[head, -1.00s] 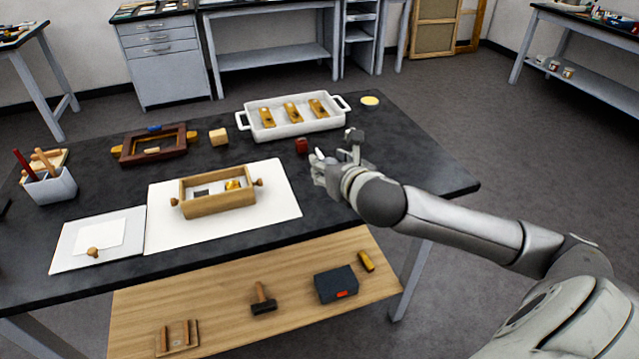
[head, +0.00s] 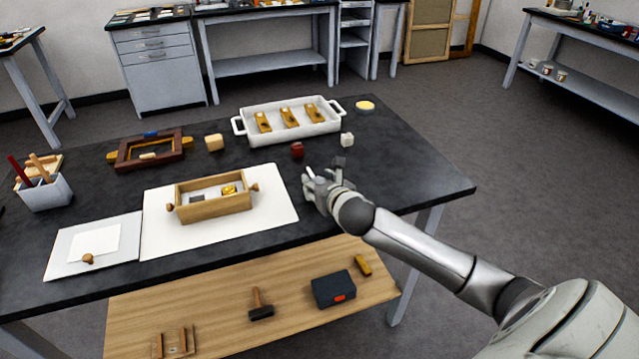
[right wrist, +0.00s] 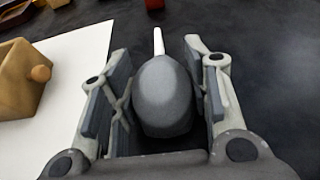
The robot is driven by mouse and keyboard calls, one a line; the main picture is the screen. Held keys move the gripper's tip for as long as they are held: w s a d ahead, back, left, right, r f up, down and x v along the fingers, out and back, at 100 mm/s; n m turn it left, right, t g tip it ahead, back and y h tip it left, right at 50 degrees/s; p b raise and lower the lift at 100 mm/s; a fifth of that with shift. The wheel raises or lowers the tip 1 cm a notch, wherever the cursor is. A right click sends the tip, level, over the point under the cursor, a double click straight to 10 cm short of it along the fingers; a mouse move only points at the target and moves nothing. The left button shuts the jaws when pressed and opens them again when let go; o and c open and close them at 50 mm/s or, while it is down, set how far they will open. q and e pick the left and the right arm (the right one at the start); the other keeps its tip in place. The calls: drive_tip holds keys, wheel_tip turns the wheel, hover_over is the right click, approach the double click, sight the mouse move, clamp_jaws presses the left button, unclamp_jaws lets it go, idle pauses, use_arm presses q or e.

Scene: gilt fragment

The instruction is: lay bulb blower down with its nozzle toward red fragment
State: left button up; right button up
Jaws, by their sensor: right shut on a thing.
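My right gripper (head: 322,182) is low over the table, right of the white sheet. In the right wrist view, the two fingers (right wrist: 155,95) stand either side of the bulb blower (right wrist: 165,98), a dark grey bulb with a thin white nozzle, and are shut on it. The nozzle (right wrist: 158,40) points away from the wrist, roughly toward the red fragment (right wrist: 154,4) at the top edge. In the head view the red fragment (head: 297,149) sits beyond the gripper, slightly left. I cannot tell whether the bulb touches the table. My left gripper is out of view.
A wooden box frame (head: 213,205) stands on the white sheet (head: 275,213), left of the gripper. The dark tabletop (head: 415,170) is clear to the right.

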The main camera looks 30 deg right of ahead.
drive_tip(key=shift+f, duration=0.1)
drive_tip(key=o, duration=1)
drive_tip(key=shift+r, duration=0.25)
drive_tip(key=v, duration=1.2)
drive_tip(key=shift+f, duration=0.1)
drive_tip(key=shift+a, duration=0.1)
